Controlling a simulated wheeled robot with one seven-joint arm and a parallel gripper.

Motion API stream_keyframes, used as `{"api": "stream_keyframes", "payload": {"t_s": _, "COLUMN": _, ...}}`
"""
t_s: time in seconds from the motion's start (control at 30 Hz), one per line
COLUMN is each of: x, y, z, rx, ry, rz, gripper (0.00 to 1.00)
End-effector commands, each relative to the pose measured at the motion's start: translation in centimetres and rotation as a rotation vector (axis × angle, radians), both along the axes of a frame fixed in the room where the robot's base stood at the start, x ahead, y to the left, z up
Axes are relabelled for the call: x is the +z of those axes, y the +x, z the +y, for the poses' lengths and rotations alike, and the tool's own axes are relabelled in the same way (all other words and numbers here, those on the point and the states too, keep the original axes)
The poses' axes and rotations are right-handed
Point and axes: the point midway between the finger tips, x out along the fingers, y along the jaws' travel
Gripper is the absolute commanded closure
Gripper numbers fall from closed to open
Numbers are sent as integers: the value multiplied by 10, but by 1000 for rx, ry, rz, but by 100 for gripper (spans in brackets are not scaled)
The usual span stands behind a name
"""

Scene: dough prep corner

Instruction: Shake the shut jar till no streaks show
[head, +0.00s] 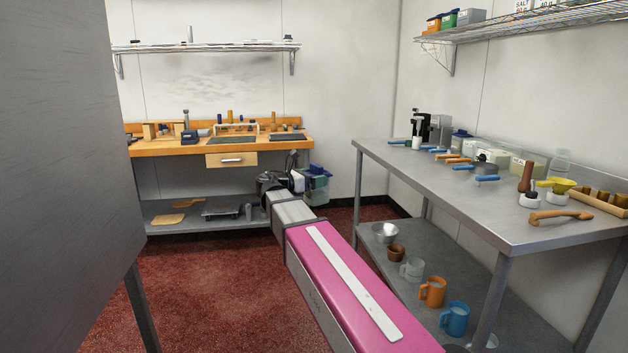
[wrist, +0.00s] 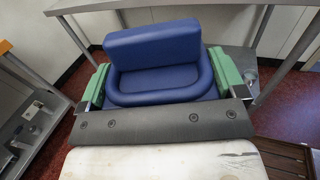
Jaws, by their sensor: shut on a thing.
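My gripper (wrist: 160,80) is shut on the jar, with a green pad on each side of its blue lid (wrist: 158,88). The lid has a raised flat block on top and looks seated. In the head view the jar (head: 319,172) shows as a small blue-topped shape past the end of my arm, held in the air between the two work tables. My gripper (head: 298,181) partly covers it there. The jar's body is mostly hidden under the lid in the wrist view, so I cannot tell whether its contents show streaks.
A steel table (head: 440,185) on the right carries several tools and tubs. Mugs and bowls stand on its lower shelf (head: 400,280). A wooden workbench (head: 170,149) is at the back left. A grey panel (head: 60,150) blocks the left. Red floor (head: 200,290) lies open between.

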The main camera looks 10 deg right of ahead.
Motion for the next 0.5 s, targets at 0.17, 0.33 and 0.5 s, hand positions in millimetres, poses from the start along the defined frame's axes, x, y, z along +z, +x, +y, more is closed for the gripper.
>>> {"api": "stream_keyframes", "payload": {"t_s": 0.17, "x": -4, "y": 0, "z": 0, "rx": 0, "ry": 0, "rz": 0, "gripper": 48}}
{"api": "stream_keyframes", "payload": {"t_s": 0.33, "x": -12, "y": 0, "z": 0, "rx": 0, "ry": -1, "rz": 0, "gripper": 48}}
{"api": "stream_keyframes", "payload": {"t_s": 0.5, "x": -23, "y": 0, "z": 0, "rx": 0, "ry": -1, "rz": 1, "gripper": 48}}
